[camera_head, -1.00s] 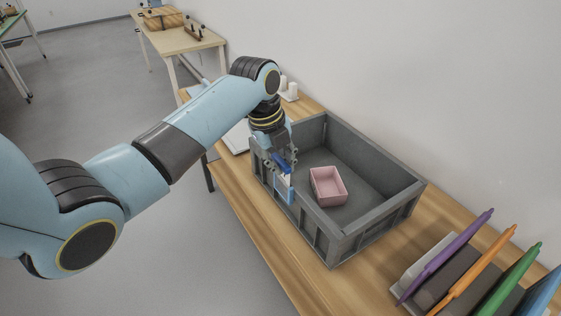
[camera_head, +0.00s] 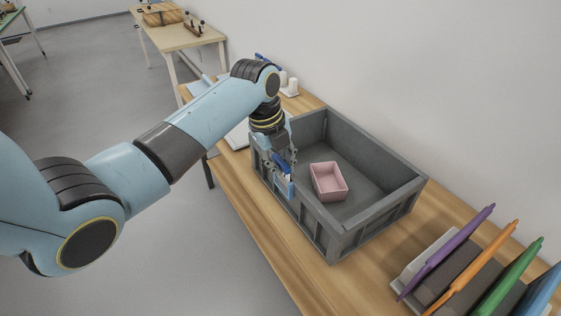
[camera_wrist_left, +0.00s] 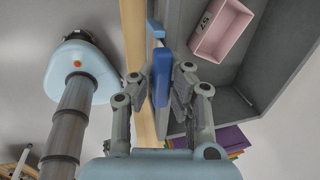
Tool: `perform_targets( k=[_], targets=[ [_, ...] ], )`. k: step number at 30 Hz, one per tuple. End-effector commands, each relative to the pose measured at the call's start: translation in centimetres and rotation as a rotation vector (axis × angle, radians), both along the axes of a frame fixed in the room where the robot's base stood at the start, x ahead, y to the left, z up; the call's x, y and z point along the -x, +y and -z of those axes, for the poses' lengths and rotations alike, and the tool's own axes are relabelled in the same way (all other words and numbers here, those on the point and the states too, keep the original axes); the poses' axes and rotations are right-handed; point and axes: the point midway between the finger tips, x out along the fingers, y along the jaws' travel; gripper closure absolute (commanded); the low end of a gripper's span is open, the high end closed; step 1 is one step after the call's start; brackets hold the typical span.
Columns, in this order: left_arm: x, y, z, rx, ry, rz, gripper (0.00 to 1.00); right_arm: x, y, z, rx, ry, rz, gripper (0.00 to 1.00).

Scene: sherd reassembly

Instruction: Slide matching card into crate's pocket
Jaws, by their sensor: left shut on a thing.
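My left gripper (camera_head: 284,168) hangs at the near-left wall of the grey crate (camera_head: 400,190). It is shut on a blue card (camera_wrist_left: 161,76), seen nearly edge-on between the fingers in the left wrist view. A light blue piece (camera_wrist_left: 155,28) shows at the crate wall just beyond the card; in the head view a blue and white part (camera_head: 289,188) shows below the fingers at the wall. I cannot tell how much of the card is inside the pocket. My right gripper is not in view.
A pink box (camera_head: 330,182) lies inside the crate. A rack with purple, orange (camera_head: 478,266), green and blue upright pieces stands at the right on the wooden table (camera_head: 262,236). White items (camera_head: 289,87) stand behind the crate. A wall bounds the table's far side.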

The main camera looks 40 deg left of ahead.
Motion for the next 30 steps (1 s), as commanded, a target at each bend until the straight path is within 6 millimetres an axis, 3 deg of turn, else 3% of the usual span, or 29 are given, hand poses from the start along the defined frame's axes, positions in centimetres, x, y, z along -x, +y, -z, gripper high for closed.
perform_targets(
  k=[17, 18, 24, 30],
  targets=[
    [0.0, 0.0, 1.9, 0.0, 0.0, 0.0, 1.0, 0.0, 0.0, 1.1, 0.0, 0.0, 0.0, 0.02],
    [0.0, 0.0, 1.8, 0.0, 0.0, 0.0, 0.88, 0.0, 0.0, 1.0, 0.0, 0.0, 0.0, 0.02],
    [0.0, 0.0, 1.8, 0.0, 0.0, 0.0, 0.63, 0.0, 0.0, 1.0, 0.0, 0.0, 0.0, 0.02],
    [0.0, 0.0, 1.8, 0.0, 0.0, 0.0, 0.63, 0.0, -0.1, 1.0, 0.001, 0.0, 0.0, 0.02]
  ],
)
